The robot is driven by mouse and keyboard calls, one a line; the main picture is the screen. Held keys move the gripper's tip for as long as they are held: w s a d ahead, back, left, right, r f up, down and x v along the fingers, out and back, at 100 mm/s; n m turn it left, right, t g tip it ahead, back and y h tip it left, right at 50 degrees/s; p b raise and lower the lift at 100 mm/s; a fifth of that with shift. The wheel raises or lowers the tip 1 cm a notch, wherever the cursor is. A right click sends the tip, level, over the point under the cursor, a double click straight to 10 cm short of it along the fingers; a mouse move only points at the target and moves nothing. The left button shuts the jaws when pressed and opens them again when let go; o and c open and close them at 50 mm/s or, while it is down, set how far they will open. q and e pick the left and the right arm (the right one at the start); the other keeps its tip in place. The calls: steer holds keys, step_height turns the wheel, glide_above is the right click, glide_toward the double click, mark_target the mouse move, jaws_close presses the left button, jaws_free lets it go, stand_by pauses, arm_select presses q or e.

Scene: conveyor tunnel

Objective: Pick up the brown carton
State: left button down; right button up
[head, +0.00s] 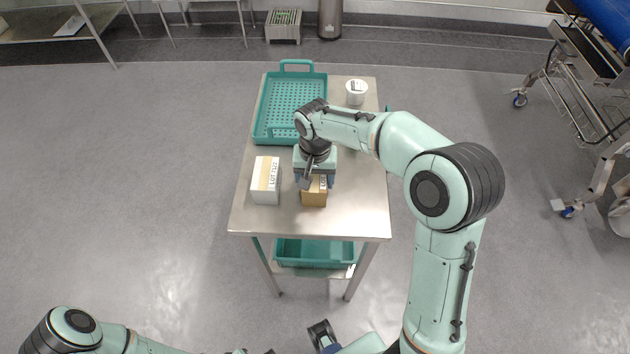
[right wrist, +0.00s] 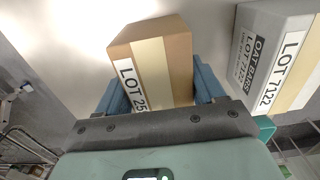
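The brown carton (head: 315,198) stands on the near half of the steel table, partly hidden under my right gripper (head: 314,181). In the right wrist view the carton (right wrist: 152,62) shows a pale tape strip and a white "LOT 25..." label. The right gripper's blue fingers (right wrist: 160,92) stand on either side of it, very close to its sides. Whether they press on it I cannot tell. The carton appears to rest on the table. My left arm shows at the bottom left of the head view; a dark and blue part (head: 322,336) at the bottom edge may be its gripper, with its opening unclear.
A white carton (head: 264,181) labelled "LOT 7122" stands just left of the brown one. A teal basket (head: 290,72) and a white tub (head: 356,92) are at the table's far end. The table (head: 362,210) is clear to the right. A teal bin (head: 314,252) sits on the lower shelf.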

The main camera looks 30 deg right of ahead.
steer(key=shift+r, duration=0.1)
